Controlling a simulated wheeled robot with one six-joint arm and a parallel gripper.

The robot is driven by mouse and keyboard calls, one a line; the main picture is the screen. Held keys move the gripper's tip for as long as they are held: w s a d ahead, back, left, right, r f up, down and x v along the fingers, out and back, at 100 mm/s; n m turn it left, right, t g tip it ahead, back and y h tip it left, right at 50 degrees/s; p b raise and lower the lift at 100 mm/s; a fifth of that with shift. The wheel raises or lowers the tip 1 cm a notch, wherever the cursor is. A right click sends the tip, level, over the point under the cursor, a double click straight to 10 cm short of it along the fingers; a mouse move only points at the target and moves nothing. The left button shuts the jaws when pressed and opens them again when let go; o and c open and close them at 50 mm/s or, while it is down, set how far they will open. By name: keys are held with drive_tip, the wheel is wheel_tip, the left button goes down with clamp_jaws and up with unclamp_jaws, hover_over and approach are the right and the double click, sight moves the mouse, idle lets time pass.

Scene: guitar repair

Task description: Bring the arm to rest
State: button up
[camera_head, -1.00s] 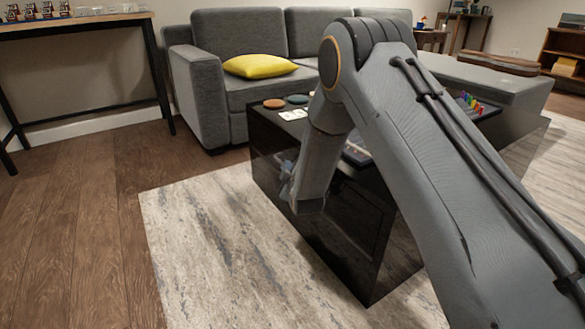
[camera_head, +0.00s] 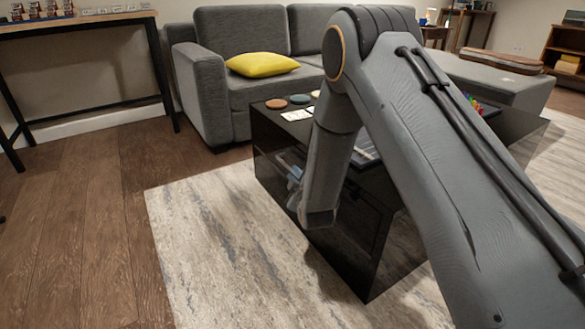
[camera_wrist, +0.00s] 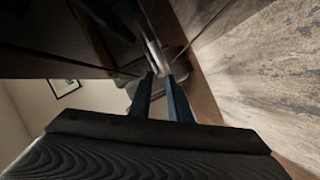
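My arm rises from the lower right of the head view, bends at the elbow and hangs its forearm in front of the black coffee table (camera_head: 335,235). My gripper is mostly hidden behind the forearm there; only small bluish parts show at its left. In the wrist view my gripper (camera_wrist: 160,77) shows two dark blue fingers with a narrow gap between them. I see no object clearly held. A pale strip beyond the fingertips looks like background. Whether the gripper touches the table side cannot be told.
A grey sofa (camera_head: 210,75) with a yellow cushion (camera_head: 262,64) stands behind the table. Round coasters (camera_head: 276,103) and small items lie on the tabletop. A side table (camera_head: 80,22) stands at the left. The rug (camera_head: 200,240) and wooden floor (camera_head: 80,220) at the left are clear.

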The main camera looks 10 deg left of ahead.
drive_tip(key=shift+s+d+r, duration=0.1)
drive_tip(key=shift+s+d, duration=0.1)
drive_tip(key=shift+s, duration=0.3)
drive_tip(key=shift+r, duration=0.1)
